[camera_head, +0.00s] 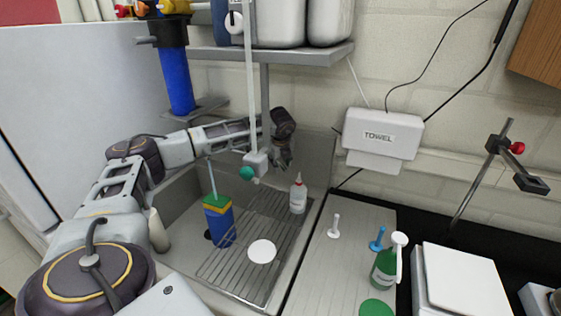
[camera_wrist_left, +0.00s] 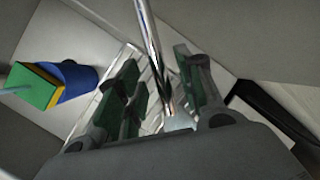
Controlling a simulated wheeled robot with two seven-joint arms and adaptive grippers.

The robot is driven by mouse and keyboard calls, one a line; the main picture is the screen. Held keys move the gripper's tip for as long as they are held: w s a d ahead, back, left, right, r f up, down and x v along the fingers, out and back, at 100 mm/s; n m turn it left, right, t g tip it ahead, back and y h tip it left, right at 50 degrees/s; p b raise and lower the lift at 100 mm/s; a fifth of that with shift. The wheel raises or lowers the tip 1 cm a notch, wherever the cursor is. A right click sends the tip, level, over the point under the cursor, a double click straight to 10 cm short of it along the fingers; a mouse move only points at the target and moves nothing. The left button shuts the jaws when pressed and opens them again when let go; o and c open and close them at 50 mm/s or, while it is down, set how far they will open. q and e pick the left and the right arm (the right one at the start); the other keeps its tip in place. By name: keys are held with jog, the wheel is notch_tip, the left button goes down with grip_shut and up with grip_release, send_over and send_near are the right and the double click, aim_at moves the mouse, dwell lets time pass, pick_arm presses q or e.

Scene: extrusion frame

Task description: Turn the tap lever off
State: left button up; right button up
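A white vertical pipe (camera_head: 250,80) comes down over the sink and ends in a white block (camera_head: 257,162) with a green knob (camera_head: 247,173). I cannot tell for sure which part is the tap lever. My left gripper (camera_head: 283,160) is just right of and behind the block in the head view, pointing down. In the left wrist view its fingers (camera_wrist_left: 160,85) are apart, with a shiny metal rod (camera_wrist_left: 150,35) running down into the view between them. I cannot tell whether the fingers touch the rod. My right gripper is not in view.
A white bottle with a red tip (camera_head: 298,195) stands on the wire rack (camera_head: 225,268) below the gripper. A blue container with a green-yellow sponge (camera_head: 218,220) is to the left. A shelf (camera_head: 300,55) is above, and a towel dispenser (camera_head: 380,135) hangs at right.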

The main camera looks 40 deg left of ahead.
pick_arm(q)
grip_shut()
dwell(0.3)
dwell(0.4)
